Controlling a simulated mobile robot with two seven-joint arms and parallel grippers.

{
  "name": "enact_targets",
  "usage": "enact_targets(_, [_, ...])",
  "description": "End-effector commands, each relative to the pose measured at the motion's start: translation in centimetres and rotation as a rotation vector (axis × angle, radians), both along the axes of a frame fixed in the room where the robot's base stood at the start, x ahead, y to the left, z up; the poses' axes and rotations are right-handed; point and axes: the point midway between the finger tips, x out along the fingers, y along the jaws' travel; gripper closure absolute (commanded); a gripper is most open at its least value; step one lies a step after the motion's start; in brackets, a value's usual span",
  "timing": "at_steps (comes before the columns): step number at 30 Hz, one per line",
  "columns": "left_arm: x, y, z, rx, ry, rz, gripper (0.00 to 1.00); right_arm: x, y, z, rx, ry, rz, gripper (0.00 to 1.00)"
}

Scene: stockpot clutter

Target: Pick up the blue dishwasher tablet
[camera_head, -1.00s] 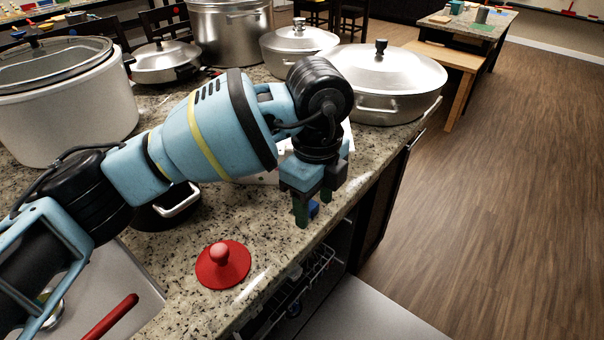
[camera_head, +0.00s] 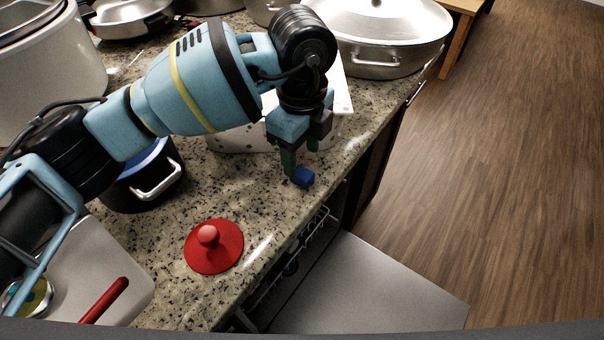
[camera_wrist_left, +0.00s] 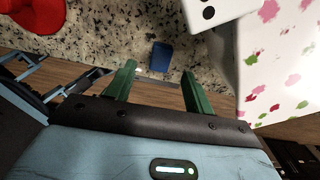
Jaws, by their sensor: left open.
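The blue dishwasher tablet (camera_head: 303,177) is a small blue block on the speckled counter, close to its front edge. It also shows in the left wrist view (camera_wrist_left: 161,57), beyond and roughly between the two green fingers. My left gripper (camera_head: 300,164) is open with its fingers pointing down, just beside the tablet on its far side in the head view. In the left wrist view the left gripper (camera_wrist_left: 155,82) has a clear gap between its fingers, and nothing is held. My right gripper is in neither view.
A red lid (camera_head: 213,246) with a knob lies on the counter. A spotted white box (camera_head: 240,138) stands behind the gripper. A black pot (camera_head: 146,181) and a large silver pan (camera_head: 380,40) stand nearby. An open dishwasher (camera_head: 370,290) is below the counter edge.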

Motion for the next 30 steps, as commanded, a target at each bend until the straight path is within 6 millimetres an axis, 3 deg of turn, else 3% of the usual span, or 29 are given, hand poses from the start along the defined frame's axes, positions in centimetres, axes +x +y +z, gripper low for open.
enact_targets(5, [0.0, 0.0, -1.1, -0.001, 0.002, 0.0, 0.47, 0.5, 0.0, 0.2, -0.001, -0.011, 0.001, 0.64])
enact_targets(13, [0.0, -0.1, -4.7, -0.001, 0.002, -0.001, 0.47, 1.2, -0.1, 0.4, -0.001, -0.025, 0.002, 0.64])
enact_targets(21, [0.0, -0.1, -5.1, -0.002, 0.0, -0.002, 0.47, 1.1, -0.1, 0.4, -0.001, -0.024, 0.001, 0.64])
enact_targets(30, [0.0, -0.1, -5.1, -0.002, 0.0, -0.001, 0.87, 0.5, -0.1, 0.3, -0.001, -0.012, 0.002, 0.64])
